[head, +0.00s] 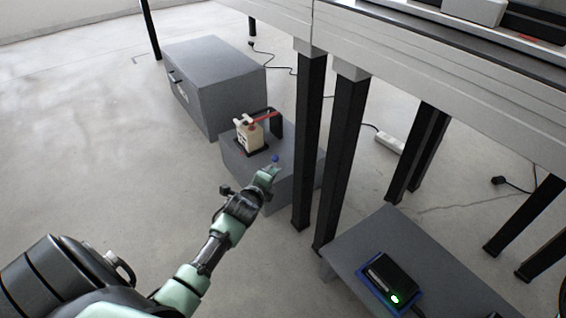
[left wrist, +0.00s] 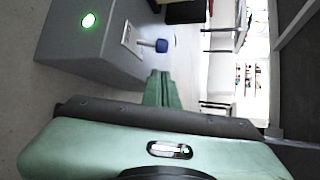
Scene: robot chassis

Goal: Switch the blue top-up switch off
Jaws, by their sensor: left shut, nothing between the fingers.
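The blue switch (head: 275,158) is a small blue-tipped lever on the front of a low grey box (head: 291,184). In the left wrist view the blue switch (left wrist: 161,45) has a pale stem coming out of a light plate (left wrist: 130,37) on the grey box's face. A round green light (left wrist: 89,20) glows on the same box. My left gripper (head: 268,174) is shut and empty, right by the switch in the head view. In the left wrist view its closed fingers (left wrist: 161,78) point toward the switch, with a small gap seeming to remain. My right gripper is out of view.
A beige device with a red lever (head: 250,134) and a black bracket (head: 273,120) sit on the box. A larger grey cabinet (head: 212,80) stands behind. Black table legs (head: 309,140) rise close on the right. Open floor (head: 90,130) lies left.

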